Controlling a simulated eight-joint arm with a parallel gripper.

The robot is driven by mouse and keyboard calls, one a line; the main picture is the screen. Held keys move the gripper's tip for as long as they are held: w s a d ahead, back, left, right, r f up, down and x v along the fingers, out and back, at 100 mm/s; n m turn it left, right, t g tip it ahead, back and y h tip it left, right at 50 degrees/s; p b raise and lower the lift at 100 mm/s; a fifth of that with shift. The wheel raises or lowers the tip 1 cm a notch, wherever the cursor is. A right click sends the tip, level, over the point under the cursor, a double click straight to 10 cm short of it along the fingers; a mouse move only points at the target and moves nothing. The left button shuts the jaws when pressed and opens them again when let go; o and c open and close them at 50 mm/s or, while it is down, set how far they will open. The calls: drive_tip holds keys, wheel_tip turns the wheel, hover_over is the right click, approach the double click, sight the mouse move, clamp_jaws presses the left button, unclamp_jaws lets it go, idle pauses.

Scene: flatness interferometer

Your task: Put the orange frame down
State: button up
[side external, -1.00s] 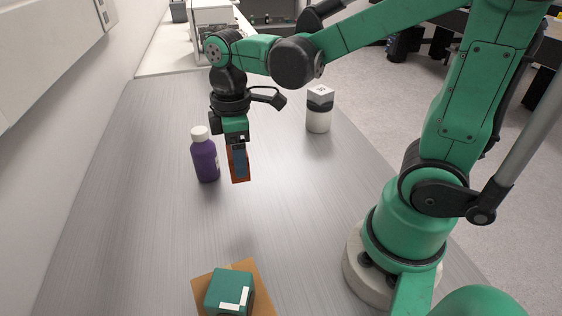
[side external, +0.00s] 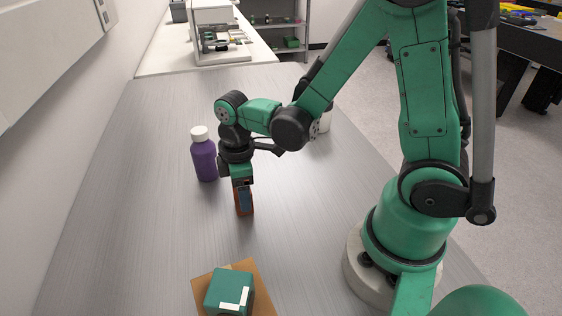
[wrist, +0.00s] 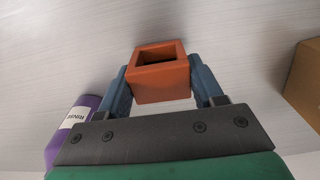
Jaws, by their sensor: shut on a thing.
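The orange frame (wrist: 160,86) is a small square-edged block with a dark rectangular opening, held between the two blue fingers of my gripper (wrist: 162,88) in the wrist view. In the side view, my gripper (side external: 244,200) points straight down, shut on the orange frame (side external: 249,211), of which only a narrow orange edge shows beside the blue finger. The frame is low over the grey table; I cannot tell whether it touches the surface.
A purple bottle (side external: 204,160) with a white cap stands just left of my gripper. A white container (side external: 325,120) stands behind, partly hidden by my arm. The table between (side external: 150,220) is clear.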

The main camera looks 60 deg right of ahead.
drive_tip(key=o, duration=1.4)
drive_tip(key=shift+f, duration=0.1)
drive_tip(key=shift+c, duration=0.2)
wheel_tip(320, 180, up, 12)
drive_tip(key=s+m+t, duration=0.1)
drive_tip(key=m+t, duration=0.4)
drive_tip(key=m, duration=0.2)
drive_tip(key=shift+s+d+t, duration=0.2)
drive_tip(key=shift+d+t, duration=0.05)
drive_tip(key=shift+t, duration=0.05)
drive_tip(key=shift+o, duration=0.4)
drive_tip(key=shift+f+m+t, duration=0.1)
drive_tip(key=shift+m+t, duration=0.7)
drive_tip(key=shift+m, duration=0.2)
